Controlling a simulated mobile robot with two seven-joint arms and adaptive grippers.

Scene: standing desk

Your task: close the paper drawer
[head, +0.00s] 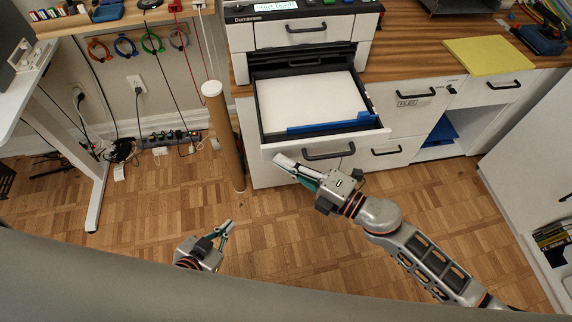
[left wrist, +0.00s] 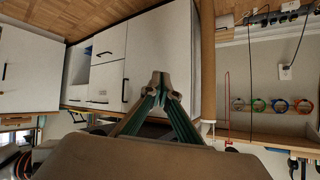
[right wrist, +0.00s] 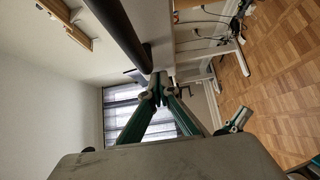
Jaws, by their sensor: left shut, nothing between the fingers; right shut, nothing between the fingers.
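The paper drawer (head: 376,137) of the printer is pulled out toward me, holding white paper (head: 310,100) and a blue guide (head: 330,122). Its dark handle (head: 328,154) is on the white front. My right gripper (head: 279,159) is shut and empty, its tips by the drawer front, left of the handle; I cannot tell whether they touch it. The right wrist view shows its closed fingers (right wrist: 160,88) beside a dark bar that I cannot identify surely. My left gripper (head: 228,226) is shut and empty, low over the floor; its closed fingers (left wrist: 161,84) face the cabinets.
A cardboard tube (head: 225,140) stands left of the drawer. White cabinets (head: 400,122) with handles are below and right. A yellow folder (head: 489,54) lies on the wooden desktop. A white desk leg (head: 97,200) stands at left. The parquet floor between is clear.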

